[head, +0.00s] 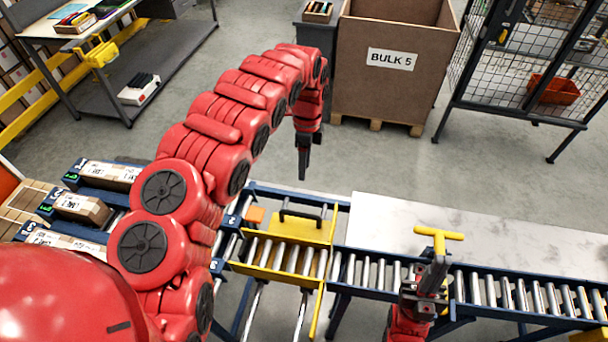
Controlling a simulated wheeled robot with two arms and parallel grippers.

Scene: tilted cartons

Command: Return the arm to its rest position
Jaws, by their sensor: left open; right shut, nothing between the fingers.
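My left arm (215,125) is red and arches from the lower left up to the top middle. Its gripper (303,176) hangs pointing down over the floor beyond the conveyor, seen edge-on. It is open, with nothing visible in it. My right gripper (437,265) is low at the right, over the roller conveyor (505,296). It is shut and empty, close to a yellow T-shaped handle (438,234). Whether it touches the handle, I cannot tell.
A yellow frame with a dark handle (290,228) sits on the rollers. Labelled cartons (80,208) lie on lanes at the left. A pale tabletop (500,228) is bare. Behind stand a brown BULK 5 bin (390,95) and a mesh cage (500,80). Open floor lies between.

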